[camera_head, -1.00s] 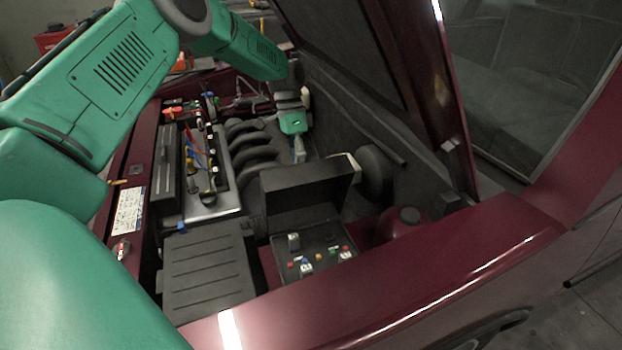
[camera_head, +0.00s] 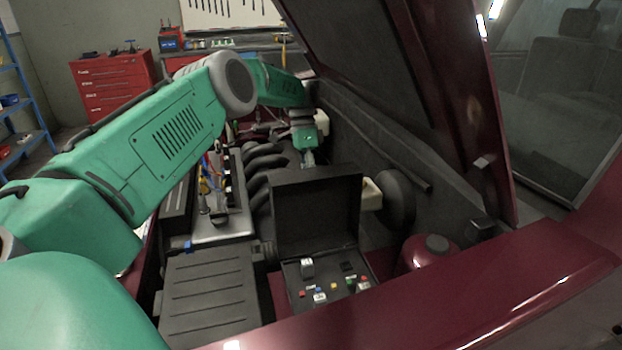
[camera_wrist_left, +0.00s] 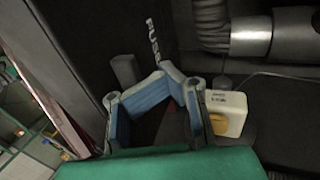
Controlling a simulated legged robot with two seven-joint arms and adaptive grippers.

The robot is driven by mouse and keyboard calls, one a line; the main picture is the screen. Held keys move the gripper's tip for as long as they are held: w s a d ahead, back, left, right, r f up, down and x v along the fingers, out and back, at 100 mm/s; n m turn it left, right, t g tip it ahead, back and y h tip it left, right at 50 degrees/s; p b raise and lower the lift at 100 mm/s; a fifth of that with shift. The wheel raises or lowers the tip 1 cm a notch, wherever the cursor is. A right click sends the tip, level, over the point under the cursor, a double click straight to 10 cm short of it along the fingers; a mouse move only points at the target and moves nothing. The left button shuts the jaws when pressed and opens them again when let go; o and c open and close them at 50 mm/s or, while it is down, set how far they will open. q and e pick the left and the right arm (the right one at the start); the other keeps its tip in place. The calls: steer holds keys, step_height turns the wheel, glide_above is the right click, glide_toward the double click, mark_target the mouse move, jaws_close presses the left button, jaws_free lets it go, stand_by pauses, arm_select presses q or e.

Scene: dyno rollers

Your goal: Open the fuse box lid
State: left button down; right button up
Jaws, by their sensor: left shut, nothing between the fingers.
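The fuse box (camera_head: 330,287) is an open black box with coloured fuses, near the front fender. Its black lid (camera_head: 317,212) stands raised, roughly upright at the back edge, inner face towards me. In the left wrist view the lid's outer face (camera_wrist_left: 85,40) shows, with the word FUSE on it. My left gripper (camera_head: 308,160) is just behind the lid's top edge, its lower part hidden by the lid. In the wrist view its blue-padded fingers (camera_wrist_left: 160,78) are shut and empty, close to the lid; I cannot tell if they touch. My right gripper is out of view.
A white reservoir with a yellow cap (camera_wrist_left: 228,112) is beside the gripper. A black cover (camera_head: 208,290) lies left of the fuse box, a dark red round part (camera_head: 430,252) right. The raised hood (camera_head: 400,80) rises above. A red tool cabinet (camera_head: 112,85) stands behind.

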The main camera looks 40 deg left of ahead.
arm_select(q)
steer(key=shift+s+a+f, duration=0.1)
steer(key=shift+a+f, duration=0.1)
steer(key=shift+a, duration=0.3)
steer(key=c, duration=2.1)
jaws_free()
steer(key=shift+a+f, duration=0.1)
steer(key=shift+a, duration=0.1)
steer(key=o, duration=0.5)
step_height(320, 180, up, 10)
steer(key=d, duration=0.1)
steer(key=shift+w, duration=0.2)
steer(key=shift+a, duration=0.25)
steer(key=shift+a, duration=0.1)
steer(key=shift+s+f, duration=0.1)
